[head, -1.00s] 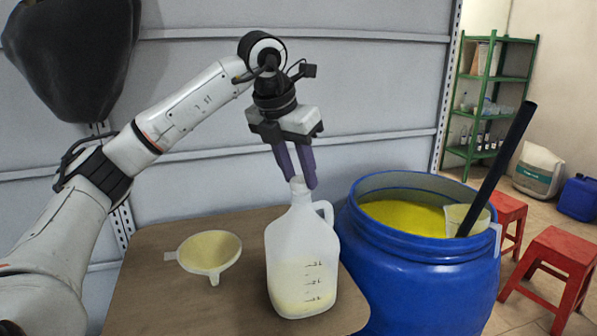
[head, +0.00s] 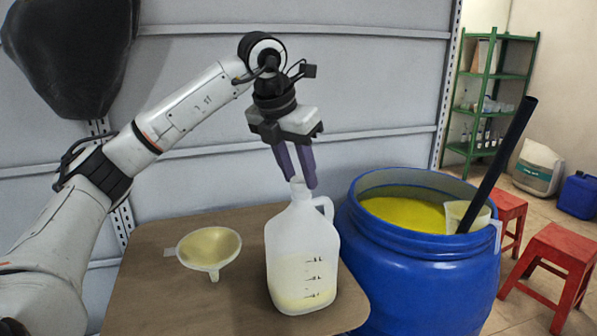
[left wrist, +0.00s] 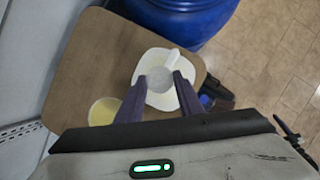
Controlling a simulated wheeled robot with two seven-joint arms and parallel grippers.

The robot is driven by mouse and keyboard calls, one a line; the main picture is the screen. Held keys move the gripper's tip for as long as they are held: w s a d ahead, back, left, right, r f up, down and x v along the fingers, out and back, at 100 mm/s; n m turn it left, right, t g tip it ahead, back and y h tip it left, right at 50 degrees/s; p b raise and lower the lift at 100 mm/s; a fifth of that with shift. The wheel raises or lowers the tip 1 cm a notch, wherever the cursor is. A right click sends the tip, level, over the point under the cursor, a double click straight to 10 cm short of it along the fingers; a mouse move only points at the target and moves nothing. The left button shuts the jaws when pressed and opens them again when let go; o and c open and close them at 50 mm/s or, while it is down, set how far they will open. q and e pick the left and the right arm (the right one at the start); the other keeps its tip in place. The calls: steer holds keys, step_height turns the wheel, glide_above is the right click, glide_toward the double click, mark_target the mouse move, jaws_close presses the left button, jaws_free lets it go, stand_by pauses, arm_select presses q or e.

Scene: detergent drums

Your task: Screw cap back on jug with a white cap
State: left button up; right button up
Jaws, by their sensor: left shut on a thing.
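A translucent white jug (head: 302,258) stands upright on the brown table, with pale yellow liquid in its lower part. It also shows from above in the left wrist view (left wrist: 150,66). My left gripper (head: 302,184) points down at the jug's mouth. Its purple fingers are shut on the white cap (left wrist: 160,79), which sits at the jug's neck between the fingertips. In the head view the fingers mostly hide the cap. I cannot tell how far the cap is threaded on. My right gripper is not in view.
A funnel (head: 209,247) lies on the table (head: 160,300) left of the jug. A blue drum (head: 415,290) of yellow liquid, with a dipper and its dark handle (head: 500,160), stands close on the right. Red stools (head: 560,262) stand beyond.

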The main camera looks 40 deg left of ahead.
arm_select(q)
steer(key=shift+f, duration=0.7)
stand_by(1.0)
steer(key=m, duration=0.2)
steer(key=m+h+p, duration=0.1)
steer(key=shift+a+m, duration=0.2)
steer(key=shift+m, duration=0.2)
steer(key=shift+m+h+p, duration=0.5)
steer(key=shift+m+p, duration=0.1)
steer(key=shift+m, duration=0.1)
steer(key=shift+f+m, duration=0.15)
steer(key=shift+m, duration=0.15)
steer(key=shift+g, duration=0.3)
steer(key=shift+m+h+p, duration=0.3)
steer(key=shift+m+p, duration=0.2)
steer(key=shift+p, duration=0.15)
steer(key=m, duration=0.2)
steer(key=m+g+h, duration=0.1)
steer(key=m, duration=0.1)
steer(key=shift+w+a+m, duration=0.1)
steer(key=shift+a+m, duration=0.1)
steer(key=shift+m, duration=0.2)
